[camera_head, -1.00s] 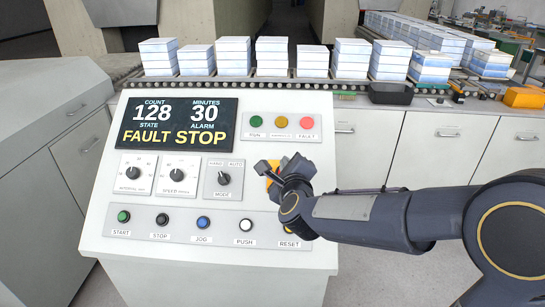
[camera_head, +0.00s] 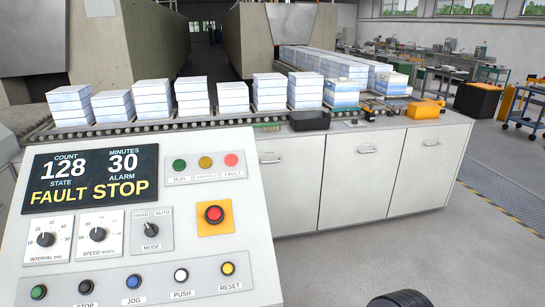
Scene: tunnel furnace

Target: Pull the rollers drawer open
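Below the conveyor bench stand three white fronts: a left one (camera_head: 288,195), a middle one (camera_head: 358,185) and a right one (camera_head: 428,172). Each has a small metal handle near its top, and all look closed. No label naming the rollers drawer can be read, so I cannot tell which front it is. Neither of my grippers is in view. A dark rounded piece at the bottom edge looks like part of my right arm.
The control console (camera_head: 120,250) stands at the left and reads FAULT STOP, with a red button (camera_head: 214,214) on a yellow plate. Stacks of white-blue blocks (camera_head: 192,97) line the roller conveyor. A black box (camera_head: 309,120) and an orange case (camera_head: 425,109) lie on the bench. Floor before the fronts looks clear.

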